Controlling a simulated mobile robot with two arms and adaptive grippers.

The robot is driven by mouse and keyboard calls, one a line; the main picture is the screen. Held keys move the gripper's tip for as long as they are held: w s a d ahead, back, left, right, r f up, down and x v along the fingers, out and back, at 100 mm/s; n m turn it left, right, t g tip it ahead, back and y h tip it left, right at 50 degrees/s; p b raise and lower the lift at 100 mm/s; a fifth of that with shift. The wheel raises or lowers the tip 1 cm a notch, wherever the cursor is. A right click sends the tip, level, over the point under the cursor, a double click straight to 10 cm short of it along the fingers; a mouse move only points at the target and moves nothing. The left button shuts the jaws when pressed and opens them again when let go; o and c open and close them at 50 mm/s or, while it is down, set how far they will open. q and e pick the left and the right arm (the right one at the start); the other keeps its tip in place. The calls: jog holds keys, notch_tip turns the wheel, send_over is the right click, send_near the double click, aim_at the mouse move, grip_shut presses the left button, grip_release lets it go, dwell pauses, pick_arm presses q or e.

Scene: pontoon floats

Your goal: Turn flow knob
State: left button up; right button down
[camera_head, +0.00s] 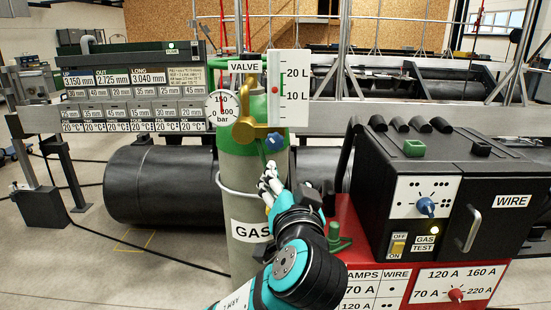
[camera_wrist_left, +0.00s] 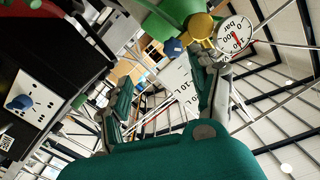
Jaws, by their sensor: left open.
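The blue flow knob (camera_head: 274,141) sits at the lower end of the brass regulator (camera_head: 250,130) on the grey-green gas cylinder (camera_head: 243,175). A white flow scale (camera_head: 289,110) marked 10 L and 20 L stands above the knob, with a red marker on it. My left gripper (camera_head: 268,180) is just below the knob, pointing up towards it. In the left wrist view the open, empty fingers (camera_wrist_left: 165,80) stand apart, and the blue knob (camera_wrist_left: 173,47) shows beyond them, apart from both. My right gripper is not in view.
A round pressure gauge (camera_head: 223,107) is left of the regulator. A black welding machine (camera_head: 430,190) with its own blue knob (camera_head: 426,206) stands on a red base (camera_head: 345,220) close at right. A black pontoon float (camera_head: 165,185) lies behind at left.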

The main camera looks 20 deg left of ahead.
pick_arm(q)
jog(key=s+r, duration=0.2)
jog(key=p, duration=0.3)
send_near(275, 143)
jog(key=shift+n, duration=0.4)
jog(key=x, duration=0.9)
jog(key=shift+w+a, duration=0.15)
jog(key=shift+w, duration=0.2)
jog(key=shift+c, duration=0.2)
